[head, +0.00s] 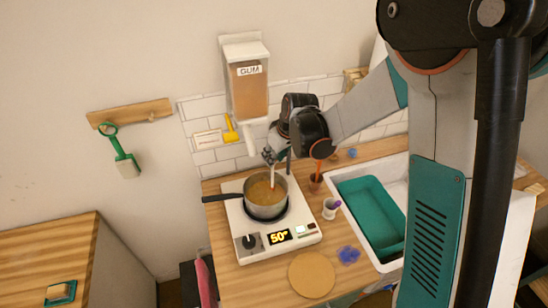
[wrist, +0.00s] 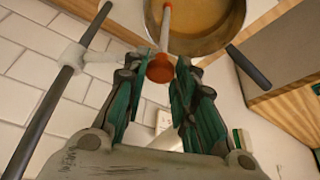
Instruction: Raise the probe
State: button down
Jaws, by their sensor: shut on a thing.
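The probe is a pale thin rod with an orange-red knob; its knob (wrist: 160,68) shows between the fingers in the wrist view. My gripper (wrist: 158,75) is shut on this knob. In the head view my gripper (head: 269,155) is above the pot, and the probe's pale shaft (head: 272,174) points down into it. The pot (head: 252,207) holds an orange-brown liquid and stands on a white hot plate (head: 244,228) whose display reads about 50°. It also shows in the wrist view (wrist: 151,17).
A dark stand rod (wrist: 40,120) with a pale clamp (wrist: 74,53) is close left of my gripper in the wrist view. A GUM dispenser (head: 249,90) hangs above the pot. A small cup (head: 329,208) and a teal basin (head: 366,207) are to the right.

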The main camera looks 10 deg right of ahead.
notch_tip(320, 180, up, 16)
jog(key=p, duration=0.5)
jog(key=shift+w, duration=0.15)
jog(key=shift+f, duration=0.1)
jog(key=c, duration=1.4)
grip_release()
jog(key=shift+o, duration=0.5)
jog(key=v, duration=1.2)
jog(key=shift+s, duration=0.2)
